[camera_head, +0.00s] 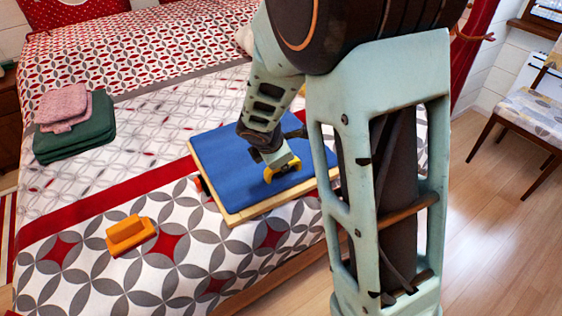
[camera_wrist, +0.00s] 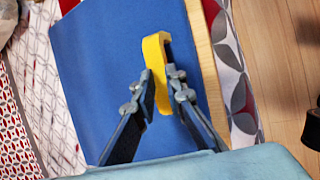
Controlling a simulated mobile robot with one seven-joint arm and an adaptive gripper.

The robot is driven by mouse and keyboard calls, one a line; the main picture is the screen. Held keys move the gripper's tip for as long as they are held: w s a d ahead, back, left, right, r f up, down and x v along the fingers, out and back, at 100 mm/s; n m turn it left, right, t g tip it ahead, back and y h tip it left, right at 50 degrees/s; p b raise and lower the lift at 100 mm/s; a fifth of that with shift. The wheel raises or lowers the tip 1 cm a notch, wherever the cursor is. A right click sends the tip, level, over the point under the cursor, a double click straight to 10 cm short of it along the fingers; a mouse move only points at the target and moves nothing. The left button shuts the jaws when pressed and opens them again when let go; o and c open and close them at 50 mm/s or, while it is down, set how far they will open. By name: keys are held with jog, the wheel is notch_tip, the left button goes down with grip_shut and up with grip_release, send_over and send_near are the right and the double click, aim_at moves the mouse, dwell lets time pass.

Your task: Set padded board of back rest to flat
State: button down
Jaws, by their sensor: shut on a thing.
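The back rest's padded board (camera_head: 225,165) is a blue pad with a pale wooden edge, lying on the bed near its front right edge. It lies low, but I cannot tell whether it is fully flat. The blue pad (camera_wrist: 100,65) fills most of the wrist view, with a wooden strip along its right side. My gripper (camera_head: 280,171) is over the middle of the pad, shut on a yellow handle (camera_wrist: 156,65) at the board. The fingers (camera_wrist: 163,86) are on either side of the handle. My arm hides the board's right part.
The bed (camera_head: 60,250) has a patterned cover. An orange block with a handle (camera_head: 130,236) lies left of the board. Folded green (camera_head: 80,140) and pink (camera_head: 63,108) cloths lie farther left. A chair (camera_head: 530,110) stands at right on open wooden floor.

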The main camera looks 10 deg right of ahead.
jog(key=shift+s+d+f, duration=0.2)
jog(key=shift+s+f, duration=0.25)
jog(key=shift+f, duration=0.1)
jog(key=c, duration=2)
grip_release()
jog(key=shift+f, duration=0.15)
jog(key=shift+o, duration=0.2)
jog(key=shift+w, duration=0.1)
jog(key=shift+w+r, duration=0.1)
jog(key=shift+r, duration=0.15)
jog(key=shift+s+a+r, duration=0.2)
jog(key=shift+a+r, duration=0.05)
jog(key=shift+r, duration=0.35)
jog(key=v, duration=1)
jog(key=shift+s+r, duration=0.2)
jog(key=shift+r, duration=0.05)
